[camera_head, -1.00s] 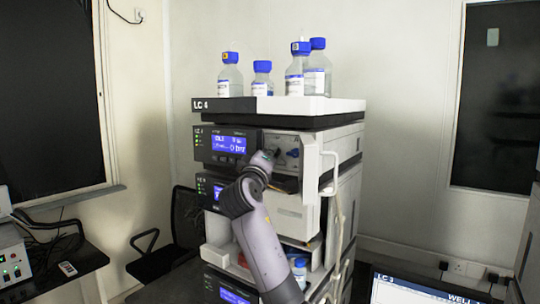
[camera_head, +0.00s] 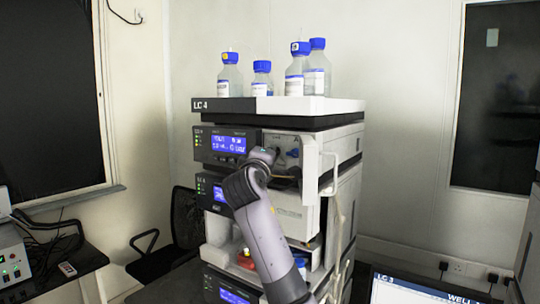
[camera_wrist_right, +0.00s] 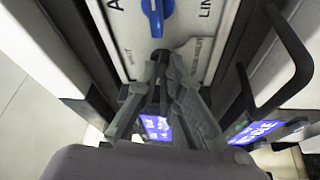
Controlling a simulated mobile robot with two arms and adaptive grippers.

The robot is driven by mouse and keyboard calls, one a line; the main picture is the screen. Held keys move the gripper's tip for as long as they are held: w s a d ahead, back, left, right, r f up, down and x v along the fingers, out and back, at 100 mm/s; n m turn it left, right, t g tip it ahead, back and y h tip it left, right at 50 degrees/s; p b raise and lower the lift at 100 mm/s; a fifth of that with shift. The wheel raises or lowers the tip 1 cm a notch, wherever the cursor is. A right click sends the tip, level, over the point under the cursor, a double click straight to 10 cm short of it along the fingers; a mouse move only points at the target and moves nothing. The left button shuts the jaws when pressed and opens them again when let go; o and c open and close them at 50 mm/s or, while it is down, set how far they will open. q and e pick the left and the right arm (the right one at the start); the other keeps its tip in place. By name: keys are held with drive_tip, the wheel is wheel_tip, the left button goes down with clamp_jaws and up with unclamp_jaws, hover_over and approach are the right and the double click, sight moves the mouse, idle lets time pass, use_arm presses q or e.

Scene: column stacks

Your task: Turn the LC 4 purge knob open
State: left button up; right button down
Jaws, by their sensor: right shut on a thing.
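The LC 4 stack (camera_head: 282,106) stands in the middle of the head view. My right gripper (camera_head: 279,160) is at this panel, mostly hidden by my own wrist. In the right wrist view, the fingers of my right gripper (camera_wrist_right: 161,60) close on a dark knob-like part, largely covered by them. A blue knob (camera_wrist_right: 155,14) is just beyond the fingertips, apart from them. My left gripper is out of view.
A white handle (camera_head: 322,165) stands out right of the panel. Several blue-capped bottles (camera_head: 297,72) stand in the top tray (camera_head: 335,105). Lower modules sit close under my arm. A chair (camera_head: 160,245) and a side table (camera_head: 50,262) are at the left.

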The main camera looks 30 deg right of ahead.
drive_tip(key=shift+n+g+y, duration=0.3)
drive_tip(key=shift+n+y, duration=0.2)
drive_tip(key=shift+n, duration=1)
drive_tip(key=c, duration=1.7)
unclamp_jaws()
drive_tip(key=v, duration=1.2)
